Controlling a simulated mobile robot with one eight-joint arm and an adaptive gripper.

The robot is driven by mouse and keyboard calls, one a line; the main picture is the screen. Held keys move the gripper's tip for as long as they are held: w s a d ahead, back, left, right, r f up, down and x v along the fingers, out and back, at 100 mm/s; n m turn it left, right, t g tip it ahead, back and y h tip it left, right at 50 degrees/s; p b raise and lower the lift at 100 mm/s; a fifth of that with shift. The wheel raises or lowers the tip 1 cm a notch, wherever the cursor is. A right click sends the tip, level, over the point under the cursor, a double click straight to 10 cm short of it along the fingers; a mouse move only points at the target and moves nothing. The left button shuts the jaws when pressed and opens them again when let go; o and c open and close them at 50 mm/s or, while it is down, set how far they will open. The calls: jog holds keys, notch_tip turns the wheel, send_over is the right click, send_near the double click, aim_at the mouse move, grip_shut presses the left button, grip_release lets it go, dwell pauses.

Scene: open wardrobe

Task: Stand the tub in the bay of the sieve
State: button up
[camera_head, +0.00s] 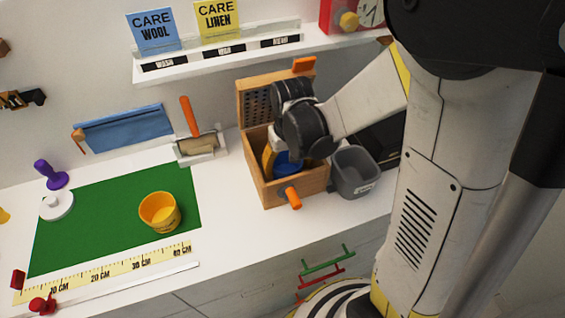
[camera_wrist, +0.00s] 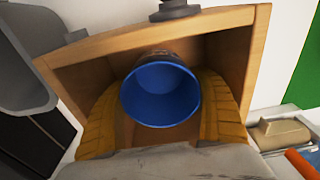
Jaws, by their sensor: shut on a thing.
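A blue tub (camera_wrist: 160,90) sits between the two yellow finger pads of my gripper (camera_wrist: 165,108), which is shut on it. In the head view the tub (camera_head: 287,164) shows low inside an open wooden box (camera_head: 284,190), partly hidden by my gripper (camera_head: 283,160). The box's rim and wall also show in the wrist view (camera_wrist: 115,42). I see the tub's open mouth, but not its base, so I cannot tell whether it touches the floor. The raised panel at the back of the box (camera_head: 248,104) has rows of holes. I cannot tell for certain which thing is the sieve.
A grey bin (camera_head: 355,174) stands close to the box's right side. A yellow cup (camera_head: 160,212) stands on a green mat (camera_head: 75,220) to the left. A tray with an orange handle (camera_head: 190,116) lies left of the box.

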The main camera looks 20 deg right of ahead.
aim_at(284, 170)
jog(key=w, duration=0.1)
jog(key=w+f+b, duration=0.1)
jog(key=shift+w+f, duration=0.1)
jog(key=shift+w, duration=0.2)
jog(key=shift+f+b, duration=0.15)
jog(key=shift+b, duration=0.15)
jog(key=shift+s, duration=0.1)
jog(key=shift+f, duration=0.1)
jog(key=o, duration=1)
jog(key=shift+c, duration=0.2)
jog(key=shift+r, duration=0.2)
jog(key=r+p, duration=0.1)
jog(key=r, duration=0.1)
jog(key=r+p, duration=0.1)
jog(key=r, duration=0.2)
jog(key=r+p, duration=0.1)
jog(key=r, duration=0.1)
jog(key=shift+s+r+p, duration=0.15)
jog(key=shift+s+p, duration=0.15)
jog(key=s+r+t, duration=0.6)
jog(key=s+r, duration=0.6)
